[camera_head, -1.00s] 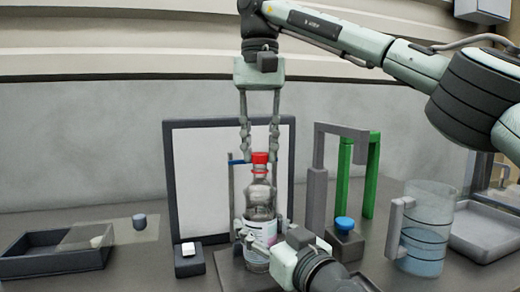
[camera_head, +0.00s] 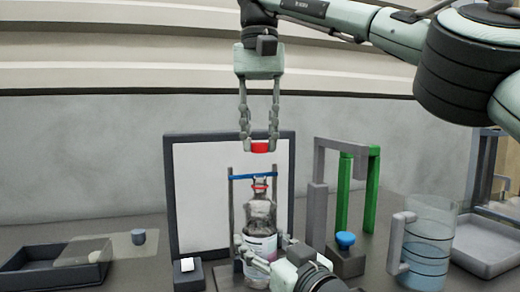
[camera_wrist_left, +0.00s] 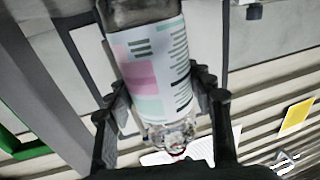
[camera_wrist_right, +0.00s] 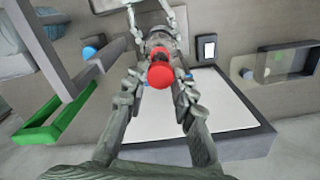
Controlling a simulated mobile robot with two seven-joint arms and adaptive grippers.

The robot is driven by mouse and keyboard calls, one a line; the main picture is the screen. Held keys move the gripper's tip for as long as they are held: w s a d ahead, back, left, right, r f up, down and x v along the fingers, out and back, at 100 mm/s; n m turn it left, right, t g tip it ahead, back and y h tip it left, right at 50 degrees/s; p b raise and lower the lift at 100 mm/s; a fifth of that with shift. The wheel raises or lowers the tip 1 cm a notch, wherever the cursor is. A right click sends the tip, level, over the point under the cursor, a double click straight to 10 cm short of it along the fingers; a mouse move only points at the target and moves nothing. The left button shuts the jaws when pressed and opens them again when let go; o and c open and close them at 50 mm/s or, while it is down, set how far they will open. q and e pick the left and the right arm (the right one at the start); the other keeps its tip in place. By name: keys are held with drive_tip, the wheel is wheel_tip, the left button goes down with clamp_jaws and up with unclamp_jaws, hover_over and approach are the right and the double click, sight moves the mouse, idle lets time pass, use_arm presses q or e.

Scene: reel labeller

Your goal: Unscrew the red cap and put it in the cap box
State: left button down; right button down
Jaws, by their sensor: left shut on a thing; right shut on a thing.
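The red cap (camera_head: 260,147) is between the fingertips of my right gripper (camera_head: 259,140), in the air above the bottle. In the right wrist view the red cap (camera_wrist_right: 161,74) shows between the shut fingers. The clear bottle (camera_head: 259,212) stands upright with its neck open; a thin red ring stays round the neck. My left gripper (camera_head: 262,245) is shut on the bottle's labelled lower body, also seen in the left wrist view (camera_wrist_left: 155,75). A dark open box (camera_head: 50,272) at the far left, partly under a clear sheet, may be the cap box; no marking shows.
A white panel in a dark frame (camera_head: 285,150) stands behind the bottle, with a blue bar (camera_head: 240,177) near its neck. To the right are a grey-and-green frame (camera_head: 373,190), a blue button (camera_head: 345,239), a jug of liquid (camera_head: 428,250) and a grey tray (camera_head: 490,268).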

use_arm(q)
drive_tip(key=c, duration=0.5)
unclamp_jaws()
drive_tip(key=shift+c, duration=0.2)
